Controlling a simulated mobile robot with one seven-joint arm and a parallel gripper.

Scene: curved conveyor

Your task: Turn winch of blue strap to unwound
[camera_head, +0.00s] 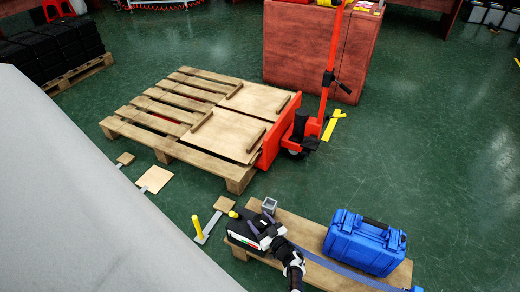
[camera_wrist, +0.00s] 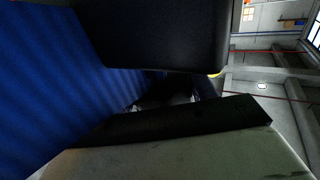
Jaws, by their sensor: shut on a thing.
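The blue strap (camera_head: 335,267) runs flat along a wooden bench (camera_head: 305,228) towards its lower right end. Its winch, a small grey metal part (camera_head: 270,205), stands on the bench's left part, partly hidden by my wrist. My gripper (camera_head: 262,226) is at the winch, reaching in from below. In the wrist view a wide ribbed blue band (camera_wrist: 60,85) fills the left, close to the camera. My gripper's dark fingers (camera_wrist: 175,95) are close together around a dark part at the winch, mostly hidden in shadow. The winch's turn position cannot be read.
A blue case (camera_head: 365,240) stands on the bench right of my gripper. A yellow post (camera_head: 196,226) and yellow knob (camera_head: 233,214) are just left. Behind are a pallet (camera_head: 165,118) and a red pallet lifter (camera_head: 290,130). Green floor is open at right.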

